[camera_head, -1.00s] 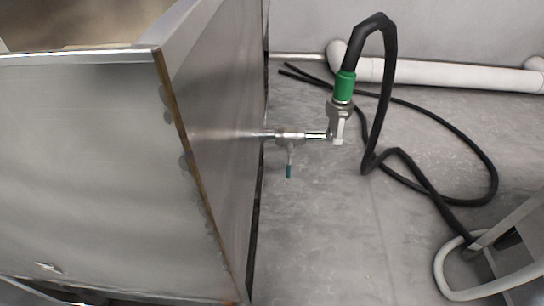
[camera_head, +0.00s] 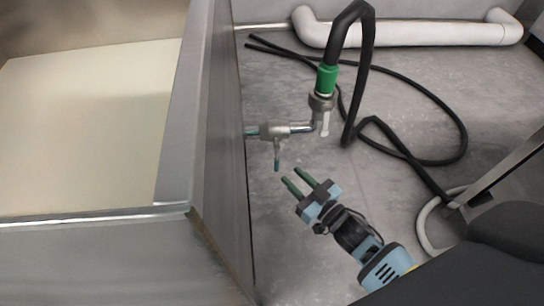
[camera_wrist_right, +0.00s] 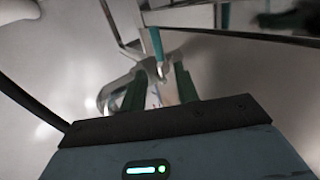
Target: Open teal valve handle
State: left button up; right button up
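The teal valve handle (camera_head: 277,164) hangs down from a small metal valve (camera_head: 275,131) on a pipe at the side of the steel tank. In the right wrist view the teal handle (camera_wrist_right: 157,44) shows just beyond the fingertips, roughly in line with the space between them. My right gripper (camera_head: 291,176) has green fingers and is open and empty. Its fingertips are just below and right of the handle in the head view, apparently apart from it. My left gripper is not in view.
The steel tank (camera_head: 214,140) stands left of the valve. A black hose (camera_head: 368,60) with a green connector (camera_head: 326,80) rises from the pipe end and loops over the floor. A white pipe (camera_head: 410,34) runs along the wall. The grey floor (camera_head: 300,265) below is partly clear.

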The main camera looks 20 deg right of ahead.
aim_at(278, 163)
jog(key=shift+b+x, duration=1.3)
jog(key=shift+x, duration=2.6)
jog(key=shift+c, duration=0.3)
grip_shut()
